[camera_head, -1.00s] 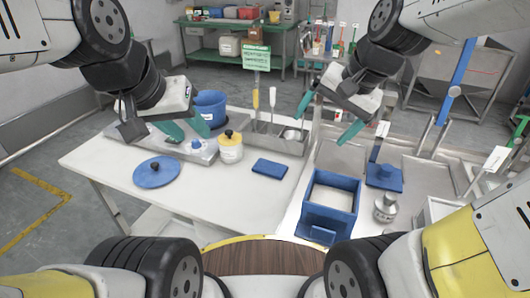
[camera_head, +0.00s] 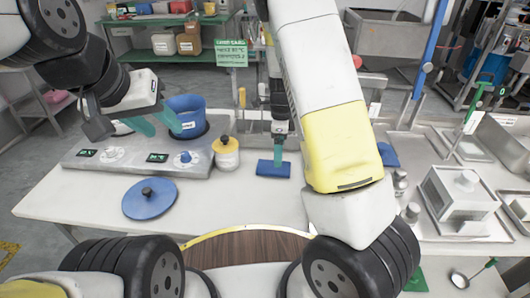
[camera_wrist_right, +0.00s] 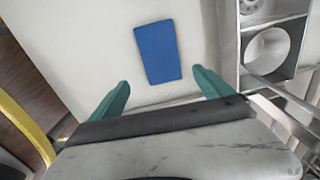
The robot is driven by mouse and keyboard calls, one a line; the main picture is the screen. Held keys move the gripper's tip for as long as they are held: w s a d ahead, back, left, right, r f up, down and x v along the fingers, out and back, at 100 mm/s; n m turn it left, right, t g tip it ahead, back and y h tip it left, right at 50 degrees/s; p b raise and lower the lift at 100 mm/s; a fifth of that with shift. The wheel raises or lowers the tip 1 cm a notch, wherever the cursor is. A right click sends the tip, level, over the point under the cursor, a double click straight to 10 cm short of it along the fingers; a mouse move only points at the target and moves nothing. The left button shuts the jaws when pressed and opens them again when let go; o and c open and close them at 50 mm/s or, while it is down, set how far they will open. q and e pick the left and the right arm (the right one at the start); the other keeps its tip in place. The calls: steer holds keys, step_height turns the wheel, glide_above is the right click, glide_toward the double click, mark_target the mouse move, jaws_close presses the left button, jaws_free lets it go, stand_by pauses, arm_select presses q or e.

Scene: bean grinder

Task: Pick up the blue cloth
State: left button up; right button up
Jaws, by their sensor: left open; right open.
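The blue cloth (camera_head: 266,169) lies flat on the white table as a small folded rectangle. It also shows whole in the right wrist view (camera_wrist_right: 158,52), beyond and between the open fingertips. My right gripper (camera_wrist_right: 161,86) is open and empty, pointing down toward the cloth. In the head view its teal finger (camera_head: 279,150) overlaps the cloth's far edge; contact cannot be told. My left gripper (camera_head: 164,124) is open and empty, in front of the blue pot at the left.
A blue lid (camera_head: 149,199) and a yellow-topped white jar (camera_head: 226,156) stand left of the cloth. A blue pot (camera_head: 186,114) sits on the grey cooker (camera_head: 125,156). My right arm hides part of the table.

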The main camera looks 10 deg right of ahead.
mark_target(274, 168)
steer(key=f, duration=0.7)
steer(key=shift+w+f, duration=0.25)
steer(key=c, duration=1.4)
